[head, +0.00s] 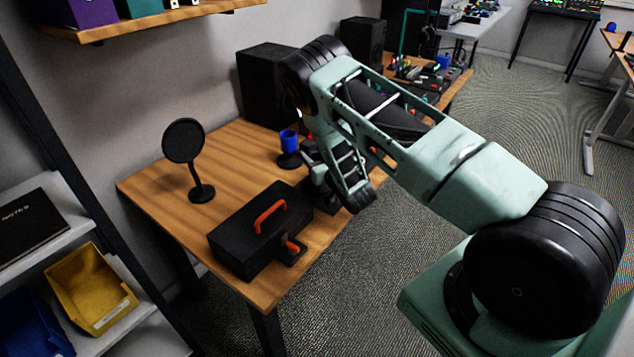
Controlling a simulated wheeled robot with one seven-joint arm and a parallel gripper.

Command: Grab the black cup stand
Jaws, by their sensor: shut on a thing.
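The black cup stand (290,161) is a small dark round shape on the far part of the wooden table, with a blue cup (288,140) directly above it. My gripper (306,158) is at the right side of the stand, low over the table. It is shut on what appears to be the black cup stand. My wrist and forearm hide the fingertips' right side and part of the table behind, so the exact contact is hard to see.
A black toolbox (258,232) with orange handles stands at the table's front. A round black pop filter on a stand (184,142) is at left. A black speaker (262,84) stands behind the cup. Bare wood (236,150) lies between them.

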